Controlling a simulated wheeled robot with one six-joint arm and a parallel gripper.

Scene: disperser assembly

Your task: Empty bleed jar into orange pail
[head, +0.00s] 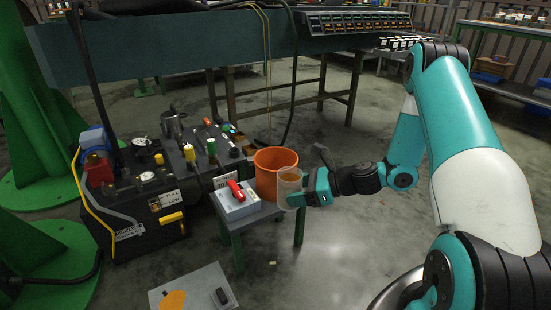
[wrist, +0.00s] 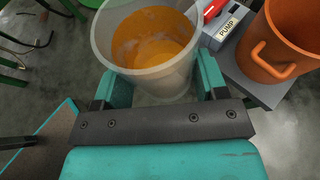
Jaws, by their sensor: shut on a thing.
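The bleed jar is a clear, translucent cup (head: 290,186) with orange liquid inside; the wrist view looks down into it (wrist: 150,40). My gripper (head: 308,190) is shut on the jar, with its teal fingers (wrist: 155,92) on either side of the wall. The jar looks close to upright. The orange pail (head: 275,165) stands on a small table, just behind and left of the jar in the head view. In the wrist view the pail (wrist: 285,45) is to the right of the jar, its mouth open and a handle on its side.
A grey box with a red switch (head: 238,197), labelled PUMP in the wrist view (wrist: 225,28), sits beside the pail on the small green-legged table (head: 237,238). A black machine with valves (head: 150,215) stands to the left. A grey panel (head: 195,290) lies low in front.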

